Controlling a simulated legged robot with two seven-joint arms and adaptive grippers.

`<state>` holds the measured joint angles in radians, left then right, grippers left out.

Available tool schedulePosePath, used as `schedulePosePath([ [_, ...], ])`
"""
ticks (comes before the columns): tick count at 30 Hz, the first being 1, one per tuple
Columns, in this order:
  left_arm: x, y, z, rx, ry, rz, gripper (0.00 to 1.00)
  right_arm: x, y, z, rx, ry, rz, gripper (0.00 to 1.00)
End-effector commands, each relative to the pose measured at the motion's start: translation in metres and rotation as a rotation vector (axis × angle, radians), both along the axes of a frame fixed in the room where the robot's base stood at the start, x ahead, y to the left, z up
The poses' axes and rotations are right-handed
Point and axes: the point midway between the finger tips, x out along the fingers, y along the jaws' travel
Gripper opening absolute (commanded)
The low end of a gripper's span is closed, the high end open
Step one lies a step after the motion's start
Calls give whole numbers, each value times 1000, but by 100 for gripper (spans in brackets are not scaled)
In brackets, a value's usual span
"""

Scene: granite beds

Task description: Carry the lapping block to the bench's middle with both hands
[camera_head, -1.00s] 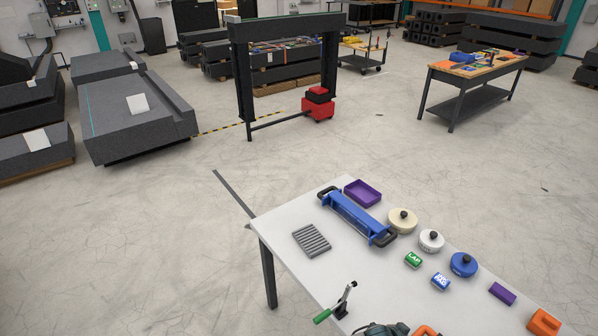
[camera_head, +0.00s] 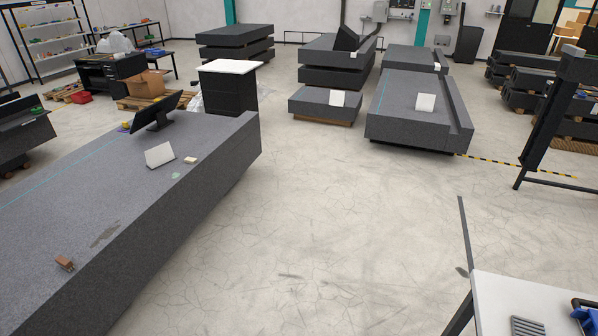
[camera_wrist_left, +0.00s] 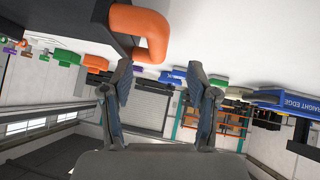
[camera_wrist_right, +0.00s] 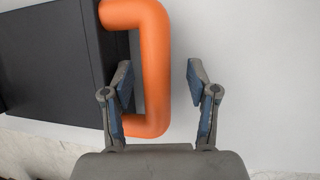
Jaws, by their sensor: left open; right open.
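A dark block with orange handles, which looks like the lapping block, shows only in the wrist views. In the right wrist view the block (camera_wrist_right: 50,60) is at left, and its orange handle (camera_wrist_right: 155,65) stands between the fingers of my open right gripper (camera_wrist_right: 158,72); contact is not visible. In the left wrist view another orange handle (camera_wrist_left: 143,32) on the dark block (camera_wrist_left: 70,22) is just beyond the fingertips of my open left gripper (camera_wrist_left: 160,75). The white bench (camera_head: 492,290) shows only its corner in the head view. Neither gripper shows there.
On the bench are a grey grooved plate (camera_head: 527,326) and a blue straight edge (camera_head: 585,317), also in the left wrist view (camera_wrist_left: 285,99). Several small coloured items line the bench in that view. A long granite bed (camera_head: 130,205) stands at left; open floor (camera_head: 330,240) lies between.

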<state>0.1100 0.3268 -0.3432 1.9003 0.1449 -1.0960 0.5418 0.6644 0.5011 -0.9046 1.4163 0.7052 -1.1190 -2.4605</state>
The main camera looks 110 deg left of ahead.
Motion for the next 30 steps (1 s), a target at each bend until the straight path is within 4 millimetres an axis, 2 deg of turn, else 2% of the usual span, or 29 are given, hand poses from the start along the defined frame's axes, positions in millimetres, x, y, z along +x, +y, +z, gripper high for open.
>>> schedulePosePath([
  [11, 0, 0, 0, 0, 0, 0, 59, 0, -2, 1, -1, 0, 0, 59],
  [30, 0, 0, 0, 0, 0, 0, 59, -12, -8, 29, -1, -1, -1, 59],
])
